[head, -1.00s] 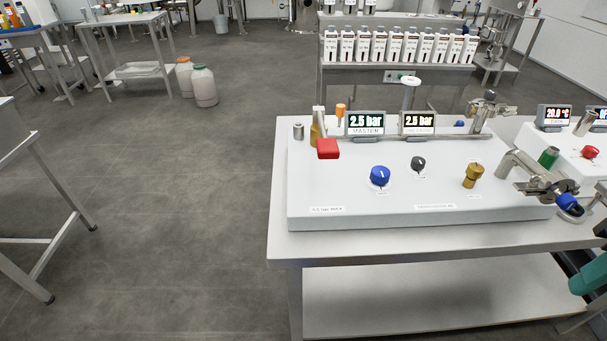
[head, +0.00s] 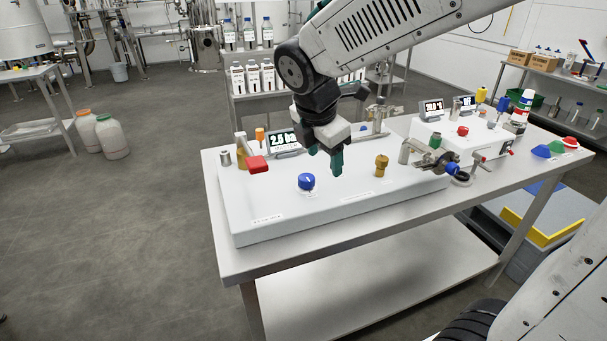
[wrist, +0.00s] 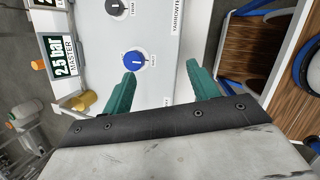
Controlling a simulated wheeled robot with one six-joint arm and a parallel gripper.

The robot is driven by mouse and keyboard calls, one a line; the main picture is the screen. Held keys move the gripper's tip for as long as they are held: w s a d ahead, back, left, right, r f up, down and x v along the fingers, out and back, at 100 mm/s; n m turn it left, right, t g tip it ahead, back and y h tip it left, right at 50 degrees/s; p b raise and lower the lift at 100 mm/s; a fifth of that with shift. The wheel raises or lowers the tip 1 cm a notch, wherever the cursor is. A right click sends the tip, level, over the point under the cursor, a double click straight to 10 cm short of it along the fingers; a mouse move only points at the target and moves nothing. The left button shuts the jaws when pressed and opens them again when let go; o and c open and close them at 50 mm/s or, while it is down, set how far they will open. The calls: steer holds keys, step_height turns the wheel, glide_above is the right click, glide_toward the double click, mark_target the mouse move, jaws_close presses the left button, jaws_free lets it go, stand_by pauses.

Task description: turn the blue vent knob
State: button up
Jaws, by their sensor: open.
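The blue vent knob (head: 306,181) is a round blue dial with a white pointer line, on the front of the white panel box (head: 270,209). My gripper (head: 325,163) hangs over the panel with its green fingers pointing down, just right of and above the knob in the head view. In the wrist view the knob (wrist: 134,62) lies close to the left fingertip, not centred between the fingers. My gripper (wrist: 161,70) is open with nothing between its fingers. The knob is fully visible, and I cannot tell the exact height of the fingertips over the panel.
A red handle (head: 258,163) is left of the knob and a brass valve (head: 382,164) right of it. A dark grey knob (wrist: 117,7) shows in the wrist view. The master gauge (head: 283,141) reads 2.5 bar. Steel fittings (head: 430,157) stand at the panel's right end.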

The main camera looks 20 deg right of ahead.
mark_target(306, 177)
steer(key=w+f+n, duration=0.2)
steer(key=f, duration=0.1)
steer(key=w+f+n, duration=0.2)
steer(key=w+f, duration=0.1)
steer(key=w+f+n, duration=0.2)
steer(key=w+f, duration=0.1)
steer(key=shift+a+f+t, duration=0.25)
steer(key=shift+a+t, duration=0.05)
steer(key=shift+a, duration=0.05)
steer(key=shift+s, duration=0.1)
steer(key=c, duration=1)
